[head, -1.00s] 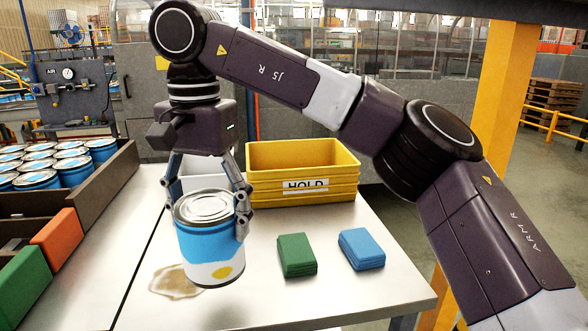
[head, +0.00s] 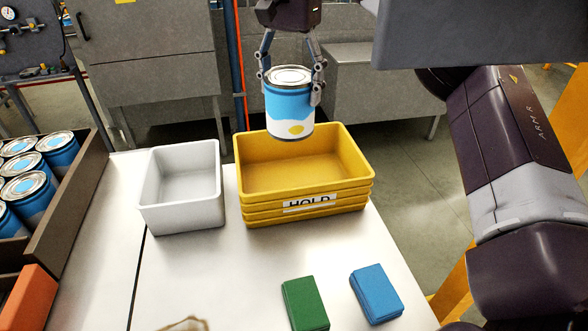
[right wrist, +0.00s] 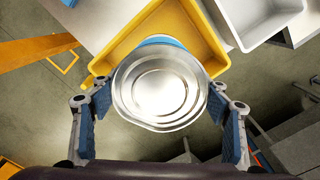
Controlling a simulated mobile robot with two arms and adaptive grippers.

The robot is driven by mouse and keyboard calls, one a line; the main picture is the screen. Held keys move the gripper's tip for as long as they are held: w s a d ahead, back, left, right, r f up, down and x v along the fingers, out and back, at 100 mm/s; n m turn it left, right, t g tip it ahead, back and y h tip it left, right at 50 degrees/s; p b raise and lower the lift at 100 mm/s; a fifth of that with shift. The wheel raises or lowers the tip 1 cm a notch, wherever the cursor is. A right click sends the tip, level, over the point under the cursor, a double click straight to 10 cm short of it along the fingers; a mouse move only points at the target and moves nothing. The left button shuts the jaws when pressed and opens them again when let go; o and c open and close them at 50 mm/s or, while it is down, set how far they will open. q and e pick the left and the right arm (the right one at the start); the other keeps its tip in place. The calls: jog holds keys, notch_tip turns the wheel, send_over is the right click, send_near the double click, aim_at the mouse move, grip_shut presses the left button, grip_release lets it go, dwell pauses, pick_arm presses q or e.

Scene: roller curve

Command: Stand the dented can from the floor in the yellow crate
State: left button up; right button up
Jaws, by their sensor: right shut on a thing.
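The can (head: 289,106) has a blue and white label with a yellow spot and a silver lid. My right gripper (head: 290,88) is shut on it and holds it upright, above the back part of the yellow crate (head: 305,205) marked HOLD. In the right wrist view the can's lid (right wrist: 160,87) fills the middle between the fingers, and its rim looks uneven at the lower left. The yellow crate (right wrist: 130,42) shows behind it, partly hidden by the can. The visible inside of the crate looks empty. My left gripper is not in view.
An empty white bin (head: 182,212) stands left of the yellow crate. Green cloths (head: 305,303) and blue cloths (head: 376,294) lie at the front of the table. A dark tray (head: 75,208) at left holds several cans.

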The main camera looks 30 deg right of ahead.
aim_at(303, 107)
jog(key=shift+s+d+r+p, duration=0.2)
jog(key=shift+s+d+r, duration=0.1)
jog(key=shift+d, duration=0.25)
jog(key=shift+s+d+r+p, duration=0.15)
jog(key=shift+s+d+r, duration=0.15)
jog(key=shift+d, duration=0.2)
jog(key=shift+s+d+f+m, duration=0.1)
jog(key=shift+s+m, duration=0.1)
jog(key=shift+m, duration=0.1)
notch_tip(303, 107, down, 5)
jog(key=shift+w+f+b, duration=0.1)
jog(key=shift+f+b, duration=0.05)
jog(key=shift+b, duration=0.15)
notch_tip(303, 107, down, 14)
jog(key=p, duration=0.4)
jog(key=shift+f+p, duration=0.2)
jog(key=shift+p, duration=0.15)
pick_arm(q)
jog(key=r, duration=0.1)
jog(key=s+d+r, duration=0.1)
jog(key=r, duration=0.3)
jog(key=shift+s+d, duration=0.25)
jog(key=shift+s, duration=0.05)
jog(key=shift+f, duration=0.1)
